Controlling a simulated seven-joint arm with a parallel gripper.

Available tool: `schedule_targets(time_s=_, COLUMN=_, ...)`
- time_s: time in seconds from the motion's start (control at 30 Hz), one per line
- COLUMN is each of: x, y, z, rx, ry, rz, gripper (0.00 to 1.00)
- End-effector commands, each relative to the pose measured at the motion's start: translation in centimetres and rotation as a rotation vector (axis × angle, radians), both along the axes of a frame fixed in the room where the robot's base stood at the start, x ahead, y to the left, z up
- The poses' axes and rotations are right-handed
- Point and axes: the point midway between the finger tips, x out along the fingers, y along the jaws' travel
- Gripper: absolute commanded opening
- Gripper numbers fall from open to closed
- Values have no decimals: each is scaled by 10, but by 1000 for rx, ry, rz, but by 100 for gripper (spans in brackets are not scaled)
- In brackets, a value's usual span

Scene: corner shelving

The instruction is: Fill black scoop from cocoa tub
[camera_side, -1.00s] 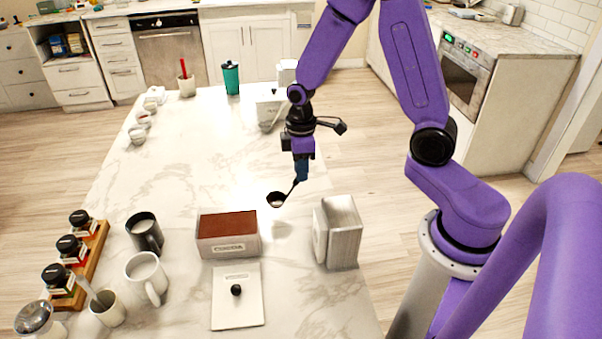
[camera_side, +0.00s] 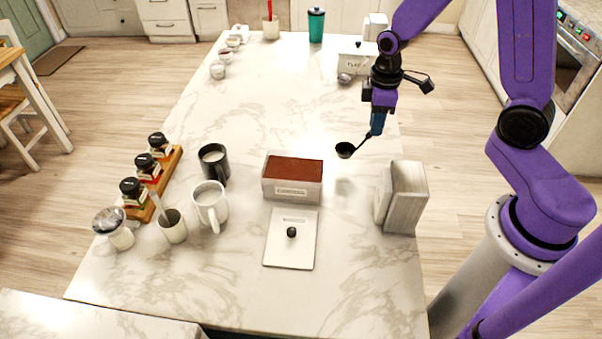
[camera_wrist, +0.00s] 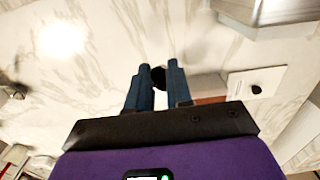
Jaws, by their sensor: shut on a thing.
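The black scoop (camera_side: 345,150) has a round bowl and a thin handle. My gripper (camera_side: 377,127) is shut on the handle, and the bowl hangs low to the left of the fingers. The cocoa tub (camera_side: 292,190) is a pale box, open and full of brown powder. The scoop is behind and right of the tub, apart from it and above the counter. The scoop's contents cannot be made out. In the wrist view the dark scoop (camera_wrist: 158,77) shows between my blue fingers, and the tub is partly hidden behind them.
The tub's lid (camera_side: 290,240) lies flat in front of it. A grey napkin holder (camera_side: 404,197) stands to the right. A black mug (camera_side: 214,165), a white mug (camera_side: 210,205) and a spice rack (camera_side: 160,188) stand to the left. The counter behind the tub is clear.

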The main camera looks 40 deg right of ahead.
Motion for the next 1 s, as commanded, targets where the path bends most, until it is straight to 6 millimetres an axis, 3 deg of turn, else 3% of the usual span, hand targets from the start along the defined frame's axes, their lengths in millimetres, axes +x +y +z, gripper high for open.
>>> schedule_targets(time_s=0.3, x=1, y=0, z=10, rx=1, ry=-5, rz=0, gripper=0)
schedule_targets(time_s=0.8, x=1, y=0, z=119, rx=1, ry=-7, rz=0, gripper=0)
schedule_targets(time_s=0.9, x=1, y=0, z=136, rx=1, ry=-7, rz=0, gripper=0)
schedule_targets(time_s=1.0, x=6, y=22, z=134, rx=0, ry=1, rz=6, gripper=0)
